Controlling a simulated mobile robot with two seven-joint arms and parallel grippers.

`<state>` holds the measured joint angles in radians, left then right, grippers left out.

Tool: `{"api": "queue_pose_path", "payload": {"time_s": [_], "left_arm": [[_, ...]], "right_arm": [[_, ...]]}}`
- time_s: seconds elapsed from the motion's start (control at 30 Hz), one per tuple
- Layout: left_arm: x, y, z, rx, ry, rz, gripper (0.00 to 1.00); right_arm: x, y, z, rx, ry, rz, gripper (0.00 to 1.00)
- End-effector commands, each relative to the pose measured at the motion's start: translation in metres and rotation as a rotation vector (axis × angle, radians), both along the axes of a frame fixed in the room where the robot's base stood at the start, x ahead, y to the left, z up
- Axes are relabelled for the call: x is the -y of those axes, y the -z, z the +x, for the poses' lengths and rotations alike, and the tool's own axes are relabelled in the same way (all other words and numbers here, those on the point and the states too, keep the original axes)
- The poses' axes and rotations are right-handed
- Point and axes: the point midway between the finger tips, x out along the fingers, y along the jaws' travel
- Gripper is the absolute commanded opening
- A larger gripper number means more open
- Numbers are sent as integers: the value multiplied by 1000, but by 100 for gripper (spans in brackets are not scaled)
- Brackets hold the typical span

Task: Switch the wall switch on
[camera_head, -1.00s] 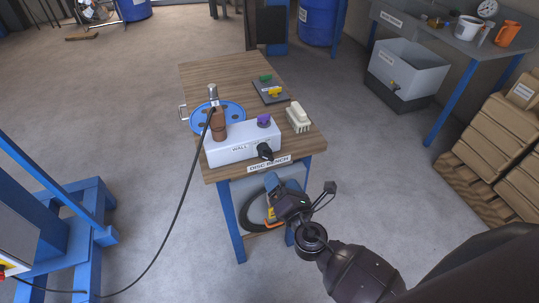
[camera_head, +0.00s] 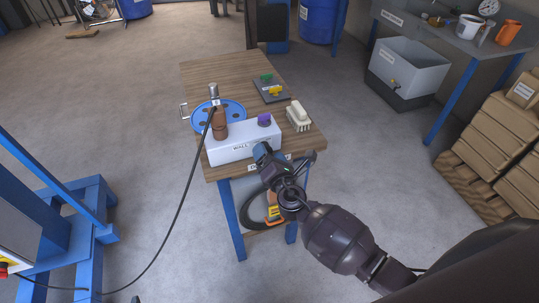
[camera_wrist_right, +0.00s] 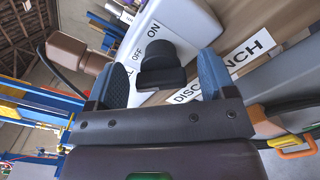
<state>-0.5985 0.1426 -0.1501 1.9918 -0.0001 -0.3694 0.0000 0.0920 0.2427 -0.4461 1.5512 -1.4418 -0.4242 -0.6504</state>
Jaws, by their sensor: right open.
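The wall switch is a white box (camera_head: 228,148) on the front edge of the wooden bench (camera_head: 205,80). In the right wrist view its black rotary knob (camera_wrist_right: 160,62) sits on the white face beside the printed words OFF and ON. I cannot tell which word the knob points to. My right gripper (camera_head: 262,154) is at the box's front right and hides the knob in the head view. In the right wrist view the open blue fingers (camera_wrist_right: 163,86) stand on either side of the knob, with no clear contact. My left gripper is not in view.
A brown plug (camera_head: 219,125) with a black cable stands by the box and a blue disc (camera_head: 234,108). A purple knob (camera_head: 264,119) tops the box. A white block (camera_head: 298,116) lies to the right. The floor left of the bench is mostly clear.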

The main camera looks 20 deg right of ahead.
Motion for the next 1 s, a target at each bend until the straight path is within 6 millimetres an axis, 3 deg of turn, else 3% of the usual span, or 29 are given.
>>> {"api": "queue_pose_path", "payload": {"time_s": [0.07, 0.3, 0.4, 0.73, 1.0], "left_arm": [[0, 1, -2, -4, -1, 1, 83], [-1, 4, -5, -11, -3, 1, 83], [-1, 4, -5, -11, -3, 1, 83], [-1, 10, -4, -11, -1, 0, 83], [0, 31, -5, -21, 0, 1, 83]], "right_arm": [[0, 0, 0, 0, 0, 0, 75], [0, 0, 0, 0, 0, 0, 38], [0, 0, 0, 0, 0, 0, 27], [0, 2, -1, -3, 1, 60, 27], [1, 6, -1, -11, 1, 248, 27]]}}
